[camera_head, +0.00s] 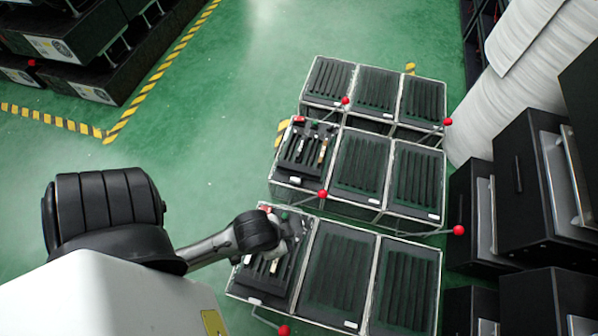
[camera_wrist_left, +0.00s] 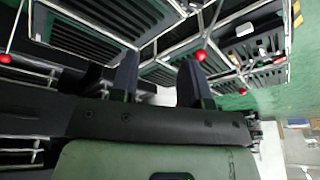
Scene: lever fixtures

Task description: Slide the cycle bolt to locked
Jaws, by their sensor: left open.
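I cannot tell for sure which part is the cycle bolt. Fittings with pale strips sit on the left panel of the middle row (camera_head: 299,147) and on the left panel of the near row (camera_head: 272,265). A small red piece (camera_head: 298,119) sits at the far edge of the middle one. My left gripper (camera_head: 297,228) is over the far right part of the near-row left panel, and its wrist hides part of that panel. In the left wrist view its two dark fingers (camera_wrist_left: 160,82) are apart with nothing seen between them. My right gripper is not in view.
Red-knobbed levers stick out from the fixtures, one (camera_head: 322,194) close to my left gripper and others at the right (camera_head: 458,230) and front (camera_head: 284,330). Black cabinets (camera_head: 525,185) stand at the right.

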